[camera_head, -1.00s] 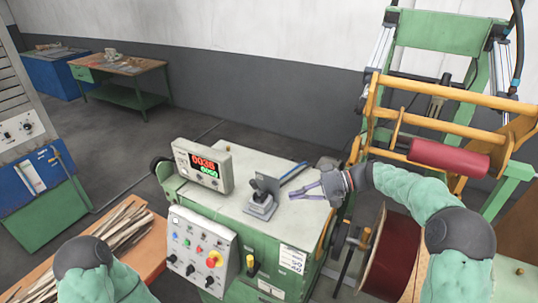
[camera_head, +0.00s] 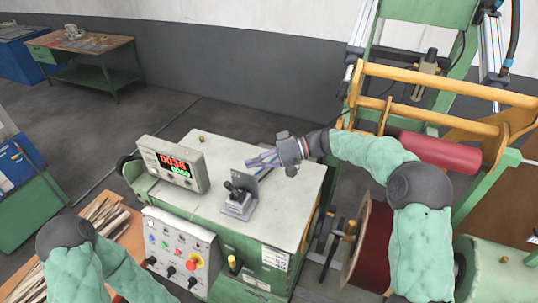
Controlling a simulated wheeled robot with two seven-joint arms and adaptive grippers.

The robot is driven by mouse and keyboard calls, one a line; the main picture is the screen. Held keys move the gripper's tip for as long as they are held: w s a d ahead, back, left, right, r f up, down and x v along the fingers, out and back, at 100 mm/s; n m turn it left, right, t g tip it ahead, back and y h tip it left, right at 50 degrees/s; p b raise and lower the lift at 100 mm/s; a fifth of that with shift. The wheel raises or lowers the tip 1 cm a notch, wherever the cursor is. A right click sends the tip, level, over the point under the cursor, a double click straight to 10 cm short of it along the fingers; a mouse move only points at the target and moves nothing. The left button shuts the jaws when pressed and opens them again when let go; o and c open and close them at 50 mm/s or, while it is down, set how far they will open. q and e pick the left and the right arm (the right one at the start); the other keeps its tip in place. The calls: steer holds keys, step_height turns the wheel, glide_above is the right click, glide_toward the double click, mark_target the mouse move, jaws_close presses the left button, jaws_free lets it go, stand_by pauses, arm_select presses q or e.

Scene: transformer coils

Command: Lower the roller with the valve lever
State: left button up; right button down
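The valve lever (camera_head: 238,192) is a small dark lever on a grey base with an upright grey plate, on top of the green machine cabinet. My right gripper (camera_head: 255,162) is above the cabinet top, just behind and to the right of the lever, apart from it as far as I can see. Its fingers point left and look slightly spread, with nothing visible between them. The red roller (camera_head: 440,152) sits on the yellow frame at the right, above the dark red coil drum (camera_head: 370,245). My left arm shows at the lower left, but its gripper is outside the view.
A display box (camera_head: 172,163) with red and green digits stands left of the lever. The cabinet front (camera_head: 175,250) carries knobs and buttons. The yellow frame (camera_head: 440,85) rises behind my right arm. Wooden strips (camera_head: 95,225) lie on a table at the left.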

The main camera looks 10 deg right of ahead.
mark_target(233, 189)
steer(key=a, duration=0.1)
steer(key=s+a+f, duration=0.1)
steer(key=a, duration=0.1)
steer(key=s+a+f+p, duration=0.1)
steer(key=shift+s+a, duration=0.25)
